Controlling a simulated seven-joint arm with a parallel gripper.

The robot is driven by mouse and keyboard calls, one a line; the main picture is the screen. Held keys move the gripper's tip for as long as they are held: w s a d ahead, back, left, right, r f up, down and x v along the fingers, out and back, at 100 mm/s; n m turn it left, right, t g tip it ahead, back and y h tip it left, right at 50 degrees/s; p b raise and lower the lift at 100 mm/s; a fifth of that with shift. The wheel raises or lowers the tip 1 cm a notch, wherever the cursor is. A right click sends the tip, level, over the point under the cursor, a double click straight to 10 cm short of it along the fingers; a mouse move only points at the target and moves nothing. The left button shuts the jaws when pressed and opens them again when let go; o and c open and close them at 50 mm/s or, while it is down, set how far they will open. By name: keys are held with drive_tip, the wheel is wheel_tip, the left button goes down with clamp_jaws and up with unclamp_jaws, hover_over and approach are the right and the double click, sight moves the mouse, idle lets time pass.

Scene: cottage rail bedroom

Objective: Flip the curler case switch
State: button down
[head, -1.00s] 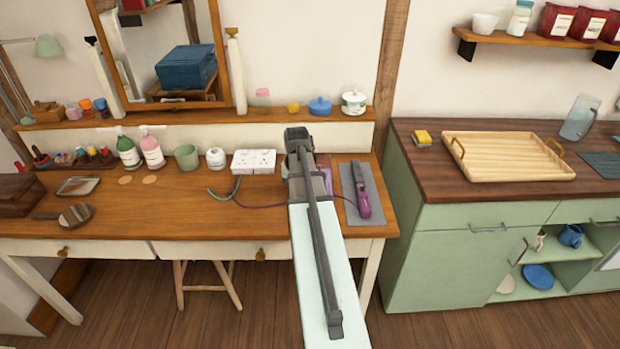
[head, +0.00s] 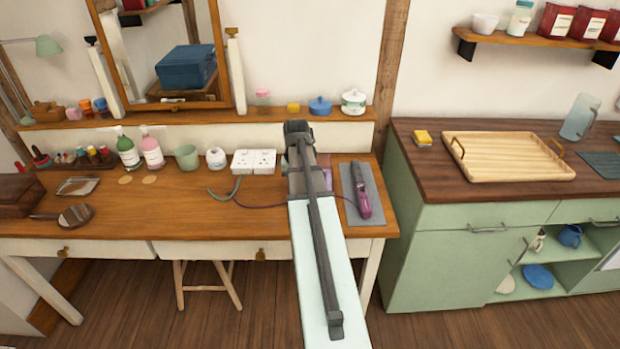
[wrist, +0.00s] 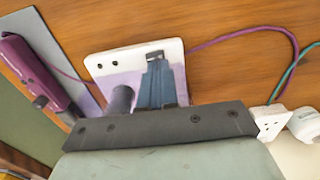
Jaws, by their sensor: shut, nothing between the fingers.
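A white and lilac case (wrist: 105,66) with two small dark dots lies under my gripper in the wrist view. Only a lilac sliver of it (head: 327,173) shows beside my arm in the head view. My gripper (wrist: 156,62) is shut and empty, its blue-grey fingers over the case's upper edge near a small dark part. I cannot tell whether they touch. A dark cylinder (wrist: 121,99) stands left of the fingers. No switch is clearly seen, and its position is hidden. A purple curler (head: 362,197) lies on a grey mat (head: 348,181) to the right; it also shows in the wrist view (wrist: 28,62).
White sockets (head: 254,162) sit left of my arm, with purple and green cords across the wooden desk (head: 180,213). Bottles and a green cup (head: 187,158) stand farther left. A shelf with jars (head: 320,106) runs behind.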

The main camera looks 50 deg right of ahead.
drive_tip(key=shift+r, duration=2)
